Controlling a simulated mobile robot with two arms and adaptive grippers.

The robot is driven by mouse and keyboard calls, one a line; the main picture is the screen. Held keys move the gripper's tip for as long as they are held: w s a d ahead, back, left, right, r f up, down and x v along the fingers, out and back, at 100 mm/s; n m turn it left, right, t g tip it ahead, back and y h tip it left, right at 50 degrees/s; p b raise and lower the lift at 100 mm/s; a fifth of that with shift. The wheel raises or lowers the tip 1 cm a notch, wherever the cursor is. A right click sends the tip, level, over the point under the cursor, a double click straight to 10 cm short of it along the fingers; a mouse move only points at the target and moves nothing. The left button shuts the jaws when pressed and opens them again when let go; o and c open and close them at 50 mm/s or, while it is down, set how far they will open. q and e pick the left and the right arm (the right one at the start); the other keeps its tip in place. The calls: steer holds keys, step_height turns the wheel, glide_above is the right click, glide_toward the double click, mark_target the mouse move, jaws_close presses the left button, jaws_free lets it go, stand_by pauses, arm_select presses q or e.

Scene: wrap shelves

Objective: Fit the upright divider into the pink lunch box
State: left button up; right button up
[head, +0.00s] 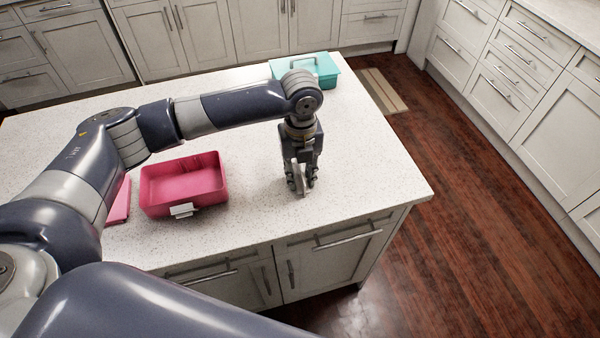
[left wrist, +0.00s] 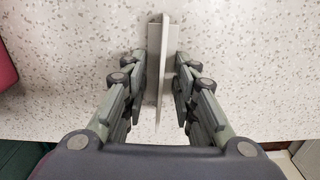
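The pink lunch box (head: 183,196) stands open on the counter, left of my left arm's gripper, with a white latch on its front. It looks empty inside. The divider is a thin, pale upright panel (left wrist: 157,85), seen nearly edge-on in the left wrist view. My left gripper (head: 303,185) points down at the counter near its right front part. In the left wrist view, the left gripper's fingers (left wrist: 163,82) stand on both sides of the divider, with a visible gap at the right finger. My right gripper is not in view.
A pink lid-like piece (head: 119,203) lies left of the lunch box, partly behind my arm. A teal lunch box (head: 325,71) stands at the counter's back edge. The speckled counter (head: 375,165) is clear to the right, ending at its right edge.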

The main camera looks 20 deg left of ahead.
arm_select(q)
steer(key=c, duration=0.4)
